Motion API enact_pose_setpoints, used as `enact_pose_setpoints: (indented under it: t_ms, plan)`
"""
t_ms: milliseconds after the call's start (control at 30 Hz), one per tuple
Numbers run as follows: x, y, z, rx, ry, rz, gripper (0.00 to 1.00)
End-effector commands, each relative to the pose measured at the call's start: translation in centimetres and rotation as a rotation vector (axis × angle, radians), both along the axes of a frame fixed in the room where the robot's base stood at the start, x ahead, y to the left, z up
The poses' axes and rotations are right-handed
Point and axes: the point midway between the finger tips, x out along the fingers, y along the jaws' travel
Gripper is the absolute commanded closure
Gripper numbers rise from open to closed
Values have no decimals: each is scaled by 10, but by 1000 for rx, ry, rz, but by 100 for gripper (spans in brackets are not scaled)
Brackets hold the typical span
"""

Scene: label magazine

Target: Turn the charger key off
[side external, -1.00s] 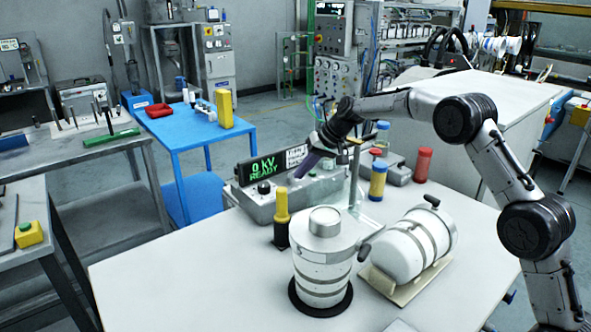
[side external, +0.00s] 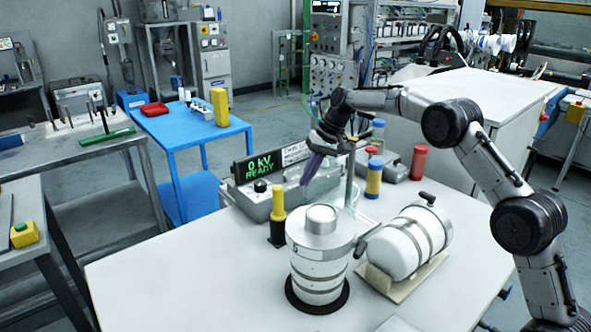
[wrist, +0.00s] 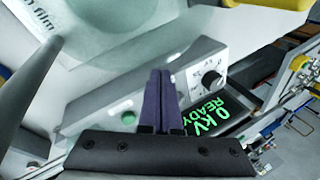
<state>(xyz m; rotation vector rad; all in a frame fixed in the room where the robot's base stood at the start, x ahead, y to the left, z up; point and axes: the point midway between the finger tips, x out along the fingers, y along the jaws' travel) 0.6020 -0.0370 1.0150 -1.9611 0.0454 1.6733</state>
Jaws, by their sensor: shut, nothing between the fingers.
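The charger is a grey control box (side external: 235,195) on the white bench, with a black knob (side external: 260,185) on its front. The knob also shows in the wrist view (wrist: 211,80), right of my fingers. A display (side external: 260,165) behind the box reads "0 kV READY" in green. My gripper (side external: 304,183) is shut and empty, its purple fingers pointing down by the right part of the box. In the wrist view the closed fingertips (wrist: 160,72) overlap the box's front panel. I cannot make out a key; the fingers hide part of the panel. I cannot tell whether they touch it.
A yellow-and-black handle (side external: 278,210) stands before the box. A white banded canister (side external: 320,262) stands upright on a dark ring, and another canister (side external: 405,250) lies in a cradle. A metal post and red (side external: 419,163) and blue-yellow cylinders stand close right. The bench's front left is clear.

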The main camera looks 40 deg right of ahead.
Motion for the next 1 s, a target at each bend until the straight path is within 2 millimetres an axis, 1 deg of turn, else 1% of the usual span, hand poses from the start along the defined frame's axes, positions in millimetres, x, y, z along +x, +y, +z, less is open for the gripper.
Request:
enact_pose_setpoints:
  t_ms: [33,100,200,467,767,800,833,867,900,1000]
  plan:
    - [31,-27,184,-99,-377,-27,100]
    - [31,-27,192,-99,-379,-27,100]
    - [28,-26,199,-101,-373,-37,100]
    - [16,-21,200,-120,-367,-149,100]
    - [-10,-12,198,-143,-375,-304,100]
    - [-8,-12,175,-142,-356,-302,100]
    - [-8,-12,162,-140,-349,-301,100]
    - [-9,-12,151,-141,-346,-300,100]
    - [-8,-12,136,-141,-347,-299,100]
    - [-8,-11,108,-139,-353,-298,100]
